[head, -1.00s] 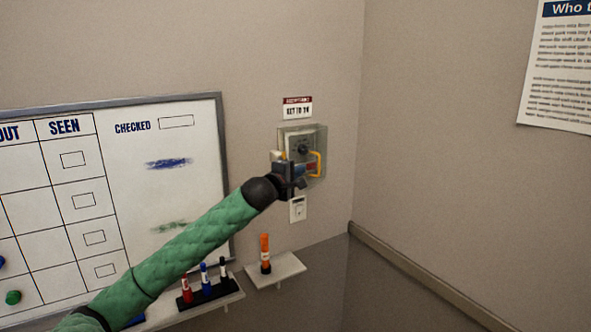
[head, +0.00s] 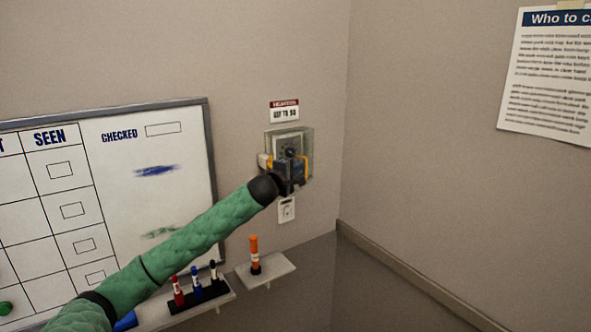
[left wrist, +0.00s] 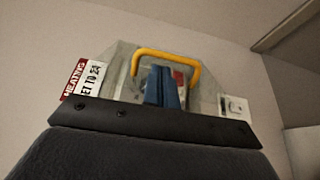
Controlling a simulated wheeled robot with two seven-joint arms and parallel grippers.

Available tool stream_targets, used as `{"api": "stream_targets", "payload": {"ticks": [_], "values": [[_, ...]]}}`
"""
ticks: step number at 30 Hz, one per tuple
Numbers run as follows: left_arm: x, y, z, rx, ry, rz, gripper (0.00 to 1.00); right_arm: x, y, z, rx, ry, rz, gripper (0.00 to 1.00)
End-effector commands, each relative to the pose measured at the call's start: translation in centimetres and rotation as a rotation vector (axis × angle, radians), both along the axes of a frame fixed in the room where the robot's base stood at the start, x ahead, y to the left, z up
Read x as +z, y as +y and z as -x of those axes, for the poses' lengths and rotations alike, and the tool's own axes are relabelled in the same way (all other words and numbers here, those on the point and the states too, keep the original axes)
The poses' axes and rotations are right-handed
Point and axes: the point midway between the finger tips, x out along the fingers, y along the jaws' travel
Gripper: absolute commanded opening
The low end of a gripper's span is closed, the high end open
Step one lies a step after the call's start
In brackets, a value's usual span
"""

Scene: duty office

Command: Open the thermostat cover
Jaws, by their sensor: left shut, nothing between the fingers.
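The thermostat (head: 289,144) is a pale box with a dark dial on the wall. A clear cover (head: 307,142) surrounds it; I cannot tell whether it stands ajar. The cover's yellow handle (left wrist: 165,53) arches across the left wrist view. In the head view it is mostly hidden behind my left gripper (head: 290,165). The left gripper's blue fingers (left wrist: 162,73) are shut together with nothing between them. They appear within the handle's arch in the left wrist view; contact is unclear. My right gripper is not in view.
A red-and-white heating label (head: 284,111) is above the thermostat, and a wall switch (head: 286,209) below. A whiteboard (head: 212,170) hangs left. The wall right of the thermostat is clear up to the corner.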

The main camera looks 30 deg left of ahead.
Motion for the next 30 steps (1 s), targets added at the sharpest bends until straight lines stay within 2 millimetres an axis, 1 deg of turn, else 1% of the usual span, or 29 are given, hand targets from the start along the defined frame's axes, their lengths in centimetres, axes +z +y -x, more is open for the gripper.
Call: {"api": "stream_targets", "payload": {"ticks": [8,14,25,30], "values": [[-0.1,-0.1,0.0,0.010,-0.001,0.002,0.00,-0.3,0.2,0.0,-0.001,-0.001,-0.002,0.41],[-0.2,-0.3,-0.1,0.046,-0.001,0.003,0.00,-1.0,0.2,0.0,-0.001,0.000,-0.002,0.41],[-0.1,-0.4,-0.2,0.094,0.000,0.001,0.00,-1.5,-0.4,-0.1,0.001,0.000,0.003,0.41],[-0.1,-0.5,-0.3,0.113,0.000,0.001,0.00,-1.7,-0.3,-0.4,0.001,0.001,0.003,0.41]]}}
